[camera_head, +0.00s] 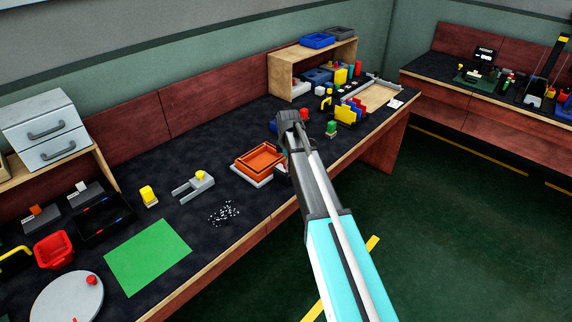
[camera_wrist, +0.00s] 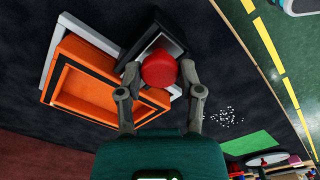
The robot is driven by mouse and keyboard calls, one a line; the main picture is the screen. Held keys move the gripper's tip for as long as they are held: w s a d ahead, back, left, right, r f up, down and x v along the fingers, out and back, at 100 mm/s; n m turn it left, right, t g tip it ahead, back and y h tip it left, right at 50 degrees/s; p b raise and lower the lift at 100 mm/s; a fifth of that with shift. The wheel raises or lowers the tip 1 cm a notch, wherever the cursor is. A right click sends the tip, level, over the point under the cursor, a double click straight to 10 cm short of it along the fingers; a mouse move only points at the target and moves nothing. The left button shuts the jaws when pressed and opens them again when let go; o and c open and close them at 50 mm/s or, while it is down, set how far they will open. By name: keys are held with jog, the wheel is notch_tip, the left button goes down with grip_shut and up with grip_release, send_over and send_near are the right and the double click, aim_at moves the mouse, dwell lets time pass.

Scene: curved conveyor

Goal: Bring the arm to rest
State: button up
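My arm reaches out over the long dark bench in the head view, and its black wrist (camera_head: 292,122) hangs just right of the orange tray (camera_head: 249,173). The arm hides most of my gripper there. In the wrist view my gripper (camera_wrist: 160,73) has one finger on each side of a rounded red object (camera_wrist: 158,70). The fingertips look close to or touching its sides; whether they press on it I cannot tell. A dark open box (camera_wrist: 152,33) with a pale rim lies behind the red object, beside the orange tray (camera_wrist: 78,98).
A grey forked fixture (camera_head: 195,187), scattered white specks (camera_head: 224,213) and a green mat (camera_head: 150,255) lie left of the orange tray. A wooden shelf (camera_head: 283,76) and several coloured parts stand farther along the bench. The green floor (camera_head: 460,220) to the right is open.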

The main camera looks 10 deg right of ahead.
jog(key=o, duration=0.4)
jog(key=shift+s+d, duration=0.15)
jog(key=shift+s, duration=0.2)
jog(key=shift+w, duration=0.1)
jog(key=shift+w+r, duration=0.1)
